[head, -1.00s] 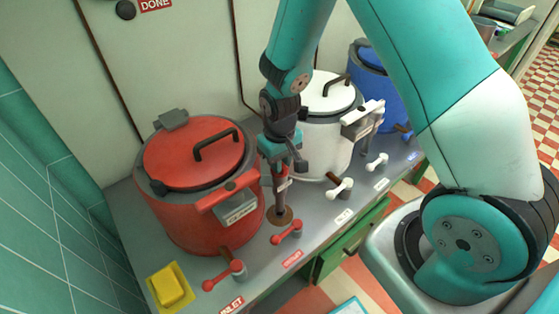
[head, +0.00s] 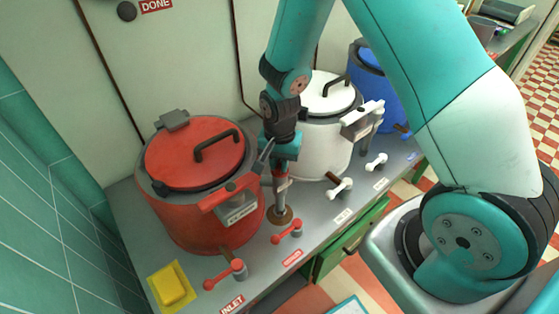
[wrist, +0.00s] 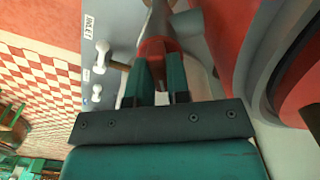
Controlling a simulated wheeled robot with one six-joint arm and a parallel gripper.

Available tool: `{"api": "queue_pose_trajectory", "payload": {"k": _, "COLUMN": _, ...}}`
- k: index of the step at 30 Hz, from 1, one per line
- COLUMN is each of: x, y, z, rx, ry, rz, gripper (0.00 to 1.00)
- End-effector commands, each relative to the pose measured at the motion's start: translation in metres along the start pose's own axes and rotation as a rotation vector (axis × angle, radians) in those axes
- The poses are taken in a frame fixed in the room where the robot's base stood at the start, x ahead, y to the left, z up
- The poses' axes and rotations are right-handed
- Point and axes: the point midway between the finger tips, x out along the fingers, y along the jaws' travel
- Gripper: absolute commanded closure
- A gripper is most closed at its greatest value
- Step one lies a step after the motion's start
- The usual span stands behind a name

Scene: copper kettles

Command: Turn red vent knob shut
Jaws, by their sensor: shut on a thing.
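The red vent knob (head: 280,177) sits on top of an upright grey pipe (head: 280,195) between the red kettle and the white kettle. My gripper (head: 280,170) points down onto it and is shut on it, covering much of it in the head view. In the wrist view the red knob (wrist: 153,47) shows between and just beyond my two teal fingers (wrist: 160,80). The knob's exact turn angle is hard to tell. The red kettle (head: 185,218) stands just left of my gripper, with its lid down.
The white kettle (head: 325,150) and blue kettle (head: 388,110) stand to the right. Red lever handles (head: 224,272) and (head: 287,232) stick out at the counter's front. A yellow sponge (head: 172,286) lies at the front left. A teal tiled wall (head: 50,200) bounds the left.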

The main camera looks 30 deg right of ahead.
Motion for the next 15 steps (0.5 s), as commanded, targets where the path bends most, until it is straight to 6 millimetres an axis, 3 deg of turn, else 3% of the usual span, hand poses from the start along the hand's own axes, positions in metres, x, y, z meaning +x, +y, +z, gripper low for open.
{"api": "queue_pose_trajectory", "payload": {"k": 15, "x": -0.0010, "y": -0.0002, "z": -0.0005, "rx": 0.451, "ry": 0.001, "rz": -0.001, "gripper": 1.00}}
